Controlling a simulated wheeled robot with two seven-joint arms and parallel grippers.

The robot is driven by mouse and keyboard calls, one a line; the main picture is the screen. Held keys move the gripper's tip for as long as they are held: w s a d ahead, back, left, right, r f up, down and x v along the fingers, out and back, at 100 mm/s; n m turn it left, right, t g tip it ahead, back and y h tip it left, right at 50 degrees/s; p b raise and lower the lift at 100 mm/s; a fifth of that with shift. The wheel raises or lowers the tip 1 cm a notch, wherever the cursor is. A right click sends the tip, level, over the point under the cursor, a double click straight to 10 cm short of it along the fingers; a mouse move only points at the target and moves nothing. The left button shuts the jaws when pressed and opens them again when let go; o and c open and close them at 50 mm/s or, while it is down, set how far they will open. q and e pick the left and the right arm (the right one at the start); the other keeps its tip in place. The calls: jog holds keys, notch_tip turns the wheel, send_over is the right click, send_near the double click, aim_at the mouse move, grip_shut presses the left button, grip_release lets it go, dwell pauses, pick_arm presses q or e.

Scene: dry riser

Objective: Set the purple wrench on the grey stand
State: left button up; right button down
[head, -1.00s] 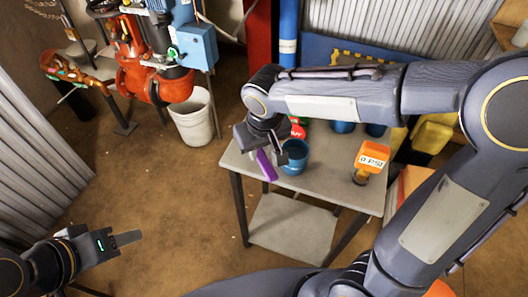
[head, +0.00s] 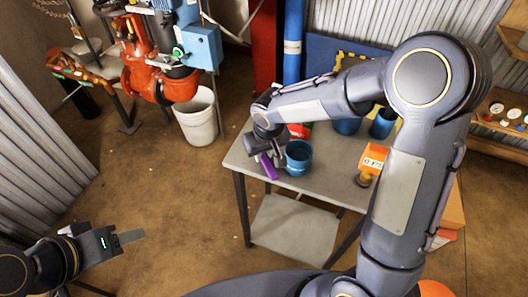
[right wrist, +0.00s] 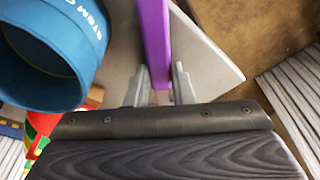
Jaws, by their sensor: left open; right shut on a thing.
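The purple wrench (head: 269,167) is at the left edge of a grey table (head: 325,192), beside a blue cup (head: 298,157). My right gripper (head: 266,152) is shut on it. In the right wrist view the wrench (right wrist: 153,40) runs up from between the fingers (right wrist: 158,88), over the grey tabletop (right wrist: 205,60). I cannot tell whether the wrench touches the tabletop. My left gripper (head: 120,238) is open and empty at the lower left, far from the table. I cannot tell for certain which grey piece is the stand; part of the tabletop is hidden by my right arm.
The blue cup (right wrist: 50,50) is close left of the wrench in the wrist view. An orange gauge tag (head: 373,158) stands on the table's right side. More blue cups (head: 382,124) are behind. Red valve pipework (head: 150,75) and a white bucket (head: 198,118) are left. The lower shelf (head: 293,228) is bare.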

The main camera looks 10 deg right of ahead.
aim_at(268, 163)
jog(key=shift+f+b, duration=0.3)
jog(key=shift+b, duration=0.1)
jog(key=c, duration=1.3)
grip_release()
jog(key=shift+s+d+f, duration=0.1)
jog(key=shift+s, duration=0.1)
jog(key=shift+o, duration=0.2)
jog(key=shift+f, duration=0.1)
jog(key=shift+s, duration=0.1)
jog(key=shift+r, duration=0.25)
jog(key=p+v, duration=0.1)
jog(key=v, duration=1.1)
jog(key=shift+w+r+p, duration=0.35)
